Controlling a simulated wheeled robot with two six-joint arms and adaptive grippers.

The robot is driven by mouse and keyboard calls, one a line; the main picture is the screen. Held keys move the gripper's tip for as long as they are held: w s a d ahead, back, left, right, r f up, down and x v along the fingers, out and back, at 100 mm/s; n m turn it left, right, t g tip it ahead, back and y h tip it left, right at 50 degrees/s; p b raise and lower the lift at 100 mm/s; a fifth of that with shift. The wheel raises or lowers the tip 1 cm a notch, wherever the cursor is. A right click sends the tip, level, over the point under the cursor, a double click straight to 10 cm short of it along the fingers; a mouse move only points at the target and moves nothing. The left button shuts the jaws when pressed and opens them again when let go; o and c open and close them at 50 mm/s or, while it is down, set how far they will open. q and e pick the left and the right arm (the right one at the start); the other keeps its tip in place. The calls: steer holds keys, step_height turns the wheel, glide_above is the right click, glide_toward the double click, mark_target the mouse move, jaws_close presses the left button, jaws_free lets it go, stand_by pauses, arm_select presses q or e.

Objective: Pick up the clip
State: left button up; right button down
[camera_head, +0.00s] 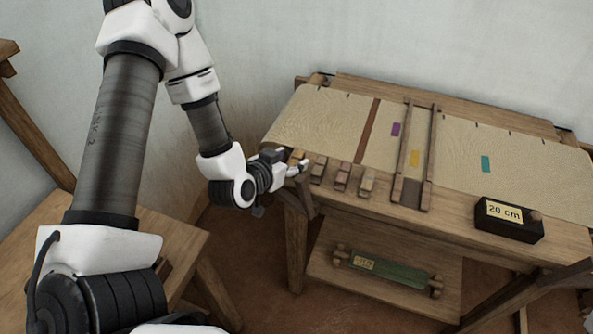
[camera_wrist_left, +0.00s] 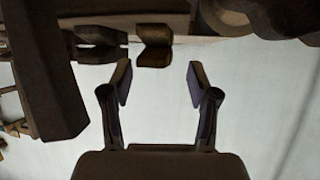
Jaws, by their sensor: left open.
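Several small wooden clips sit in a row along the front left edge of the loom table, among them one beside my gripper, a second clip (camera_head: 318,169), a third (camera_head: 343,178) and a fourth (camera_head: 367,183). My left gripper (camera_head: 299,166) is at the left end of this row, close to the first clip (camera_head: 297,156), which it partly hides. In the left wrist view the two fingers (camera_wrist_left: 157,82) are apart with nothing between them. A brown wooden block, which looks like a clip (camera_wrist_left: 155,44), shows ahead of the gap, with darker blocks to its left. My right gripper is not in view.
The loom's cloth (camera_head: 325,120) carries coloured patches and a wooden frame (camera_head: 416,150). A black box marked 20 cm (camera_head: 508,221) sits at the right front. A green roller (camera_head: 388,272) lies on the lower shelf. A wooden bench (camera_head: 175,235) stands at lower left.

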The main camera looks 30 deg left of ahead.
mark_target(294, 158)
arm_select(q)
steer(key=x, duration=0.5)
steer(key=shift+w+a+f, duration=0.1)
steer(key=shift+w+f, duration=0.1)
steer(key=shift+f, duration=0.05)
steer(key=shift+s, duration=0.1)
jaws_close()
